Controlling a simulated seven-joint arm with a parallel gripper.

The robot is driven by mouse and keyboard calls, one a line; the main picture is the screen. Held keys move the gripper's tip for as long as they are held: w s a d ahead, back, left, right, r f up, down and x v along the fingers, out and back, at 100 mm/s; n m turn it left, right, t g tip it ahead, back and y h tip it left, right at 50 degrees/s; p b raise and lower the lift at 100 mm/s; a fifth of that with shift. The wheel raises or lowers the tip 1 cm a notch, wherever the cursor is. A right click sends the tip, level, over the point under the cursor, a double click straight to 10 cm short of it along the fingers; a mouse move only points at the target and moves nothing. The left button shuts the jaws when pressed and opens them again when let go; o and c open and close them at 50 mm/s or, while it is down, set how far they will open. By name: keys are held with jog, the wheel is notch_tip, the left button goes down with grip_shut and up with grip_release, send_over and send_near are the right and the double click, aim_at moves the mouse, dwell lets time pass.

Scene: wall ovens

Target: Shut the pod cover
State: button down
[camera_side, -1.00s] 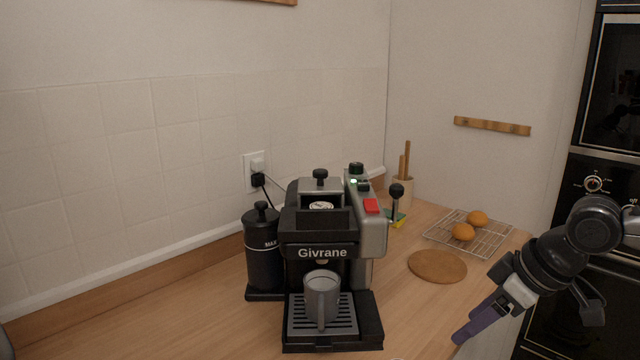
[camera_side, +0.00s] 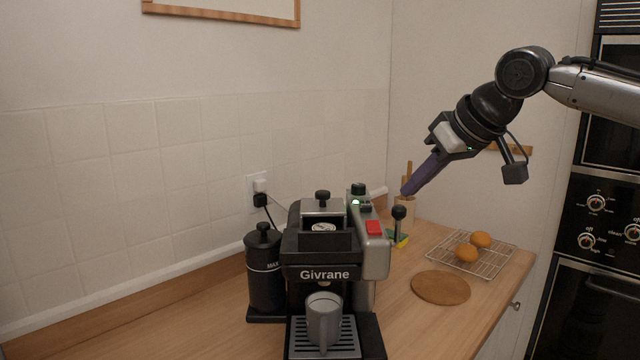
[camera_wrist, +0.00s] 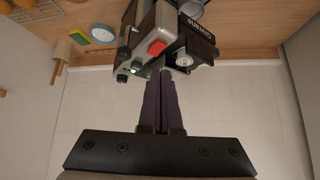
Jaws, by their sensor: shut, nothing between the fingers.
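The black and silver coffee machine (camera_side: 320,258) stands on the wooden counter. Its pod cover (camera_side: 322,207), a grey flap with a black knob, appears raised behind the pod opening. A pale round pod (camera_side: 323,227) shows in the opening, and it also shows in the wrist view (camera_wrist: 184,60). My gripper (camera_side: 406,191) has purple fingers, shut and empty. In the side view it is in the air, right of and above the machine. In the wrist view the fingertips (camera_wrist: 162,76) overlap the machine's edge; contact cannot be told.
A grey mug (camera_side: 323,318) stands on the drip tray. A black lever (camera_side: 398,212) rises at the machine's right, near a red switch (camera_side: 374,227).

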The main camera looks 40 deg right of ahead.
jog(key=w+r+m, duration=0.1)
jog(key=w+r, duration=0.5)
jog(key=w, duration=0.8)
jog(key=shift+h, duration=0.4)
jog(key=w+f, duration=0.1)
jog(key=w, duration=0.1)
jog(key=w+f, duration=0.2)
jog(key=w, duration=0.1)
jog(key=shift+w+d, duration=0.3)
jog(key=shift+w, duration=0.05)
send_over(312, 199)
notch_tip(312, 199, down, 7)
jog(key=shift+f, duration=0.15)
jog(key=shift+s+a+f, duration=0.1)
jog(key=shift+s+a, duration=0.1)
jog(key=shift+s, duration=0.4)
jog(key=shift+s+a+f, duration=0.15)
jog(key=shift+s, duration=0.4)
jog(key=shift+s+a+f, duration=0.1)
jog(key=shift+s+a, duration=0.1)
jog(key=shift+s, duration=0.4)
